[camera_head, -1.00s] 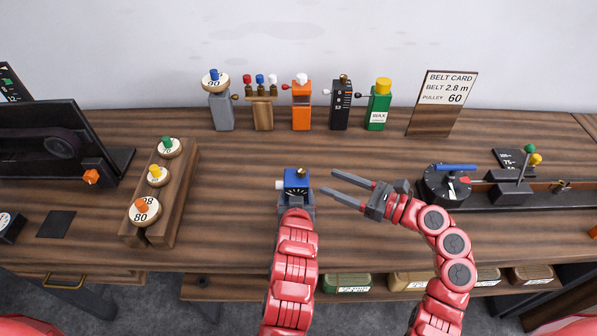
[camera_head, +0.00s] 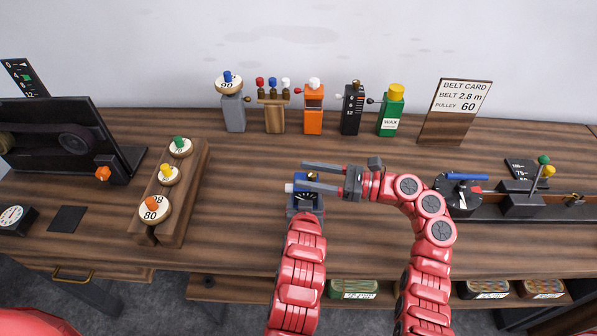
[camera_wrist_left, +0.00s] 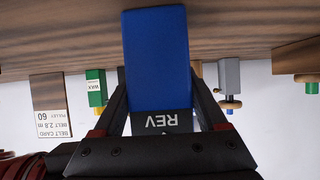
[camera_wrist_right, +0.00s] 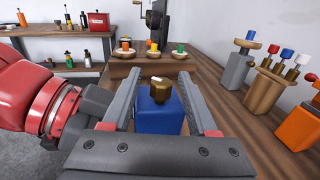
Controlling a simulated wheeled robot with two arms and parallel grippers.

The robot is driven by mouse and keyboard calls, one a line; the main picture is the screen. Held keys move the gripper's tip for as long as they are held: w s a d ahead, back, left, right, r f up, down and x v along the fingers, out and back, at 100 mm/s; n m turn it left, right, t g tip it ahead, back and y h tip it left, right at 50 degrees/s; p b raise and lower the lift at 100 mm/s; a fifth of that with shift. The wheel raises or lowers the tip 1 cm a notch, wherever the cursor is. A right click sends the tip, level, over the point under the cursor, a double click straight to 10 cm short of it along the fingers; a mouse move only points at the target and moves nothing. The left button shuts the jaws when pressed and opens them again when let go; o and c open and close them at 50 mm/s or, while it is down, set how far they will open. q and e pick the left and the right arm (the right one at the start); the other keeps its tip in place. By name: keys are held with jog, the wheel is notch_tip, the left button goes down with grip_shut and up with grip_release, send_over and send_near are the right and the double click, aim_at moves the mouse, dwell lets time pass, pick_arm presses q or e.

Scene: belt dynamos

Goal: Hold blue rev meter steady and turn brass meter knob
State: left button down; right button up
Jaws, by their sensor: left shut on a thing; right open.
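The blue rev meter (camera_head: 306,184) stands at the middle of the bench, and my left gripper (camera_head: 306,201) is shut on it. In the left wrist view the blue body (camera_wrist_left: 156,62) fills the space between the fingers, with "REV" lettering below. The brass meter knob (camera_wrist_right: 161,90) is on top of the meter, with a light mark on it. My right gripper (camera_head: 305,176) is open at the knob, with a finger to each side of it in the right wrist view (camera_wrist_right: 160,84). I cannot tell whether either finger touches the knob.
A wooden rack (camera_head: 190,186) with numbered, colored-knob pulleys stands to the left. Grey, wooden, orange, black and green devices line the back, beside the belt card (camera_head: 457,107). A black dial unit (camera_head: 459,192) is to the right.

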jog(key=shift+w+a, duration=0.15)
jog(key=shift+a, duration=0.6)
jog(key=shift+w+a, duration=0.15)
jog(key=shift+a, duration=0.55)
grip_shut()
